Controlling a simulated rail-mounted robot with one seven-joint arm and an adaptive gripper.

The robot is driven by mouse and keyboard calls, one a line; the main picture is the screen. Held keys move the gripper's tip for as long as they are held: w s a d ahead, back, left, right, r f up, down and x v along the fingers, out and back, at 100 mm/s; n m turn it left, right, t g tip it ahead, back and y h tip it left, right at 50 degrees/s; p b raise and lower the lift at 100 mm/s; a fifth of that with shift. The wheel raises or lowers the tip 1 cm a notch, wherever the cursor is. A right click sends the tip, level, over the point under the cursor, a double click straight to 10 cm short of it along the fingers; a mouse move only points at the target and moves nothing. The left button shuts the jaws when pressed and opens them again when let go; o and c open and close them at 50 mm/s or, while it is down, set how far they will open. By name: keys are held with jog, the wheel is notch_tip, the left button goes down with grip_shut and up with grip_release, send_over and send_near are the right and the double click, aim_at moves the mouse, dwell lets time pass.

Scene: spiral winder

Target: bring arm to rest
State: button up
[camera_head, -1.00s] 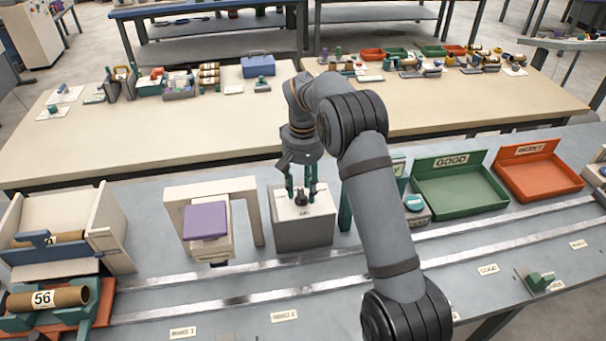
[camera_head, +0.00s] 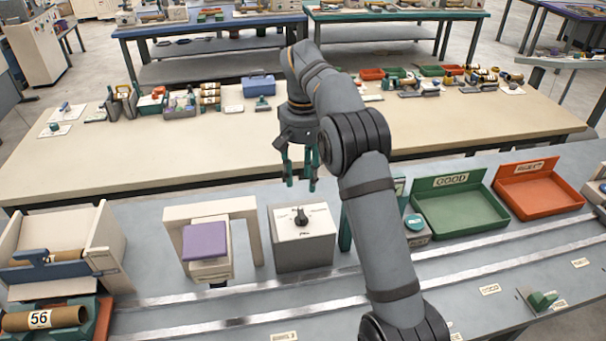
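My gripper (camera_head: 300,182) hangs above and behind the grey box with a black knob (camera_head: 301,217). Its two green fingers point down and stand apart, with nothing visible between them. The fingertips are clear of the knob. The grey box (camera_head: 303,250) stands on the grey bench. My arm reaches up from the lower right and bends over the bench.
Left of the box is a cream frame with a purple pad (camera_head: 206,241). On the right are a green GOOD tray (camera_head: 459,211) and an orange REJECT tray (camera_head: 539,193). A cardboard tube marked 56 (camera_head: 45,318) lies front left. Metal rails (camera_head: 230,303) cross the bench.

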jog(key=shift+f, duration=0.1)
notch_tip(320, 180, down, 12)
dwell(0.7)
